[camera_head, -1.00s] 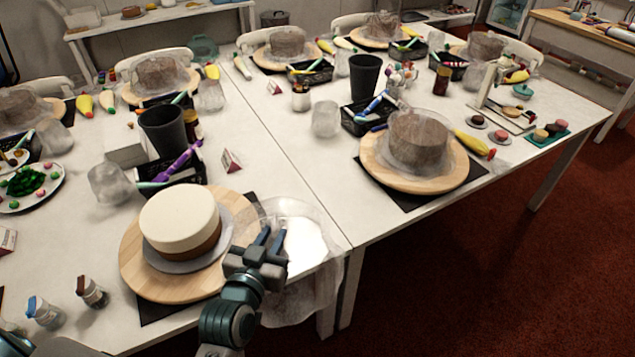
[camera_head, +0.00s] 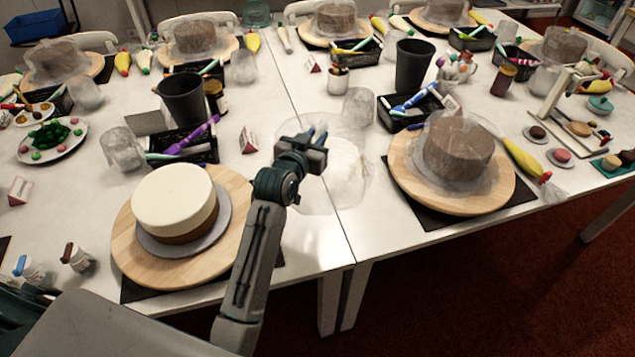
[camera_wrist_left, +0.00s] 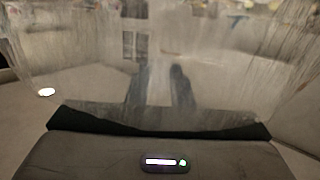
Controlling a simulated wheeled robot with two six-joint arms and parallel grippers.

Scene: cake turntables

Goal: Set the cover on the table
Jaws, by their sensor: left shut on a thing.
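The clear cover (camera_head: 345,180) is a see-through dome in the head view, over the white table (camera_head: 310,237) between two cake turntables. I cannot tell whether its rim touches the table. My left gripper (camera_head: 312,140) is shut on the cover at its left side. In the left wrist view the cover (camera_wrist_left: 220,60) fills most of the picture, and the dark fingers (camera_wrist_left: 165,85) show blurred through it. The uncovered white and brown cake (camera_head: 174,200) stands on a wooden turntable (camera_head: 128,240) to the left. My right gripper is not in view.
A covered brown cake (camera_head: 458,150) stands on a turntable to the right. Behind the cover are a small card (camera_head: 248,140), a clear cup (camera_head: 359,106) and a black tray (camera_head: 400,122). A dark cup (camera_head: 183,100) stands farther left. The table's front edge is near.

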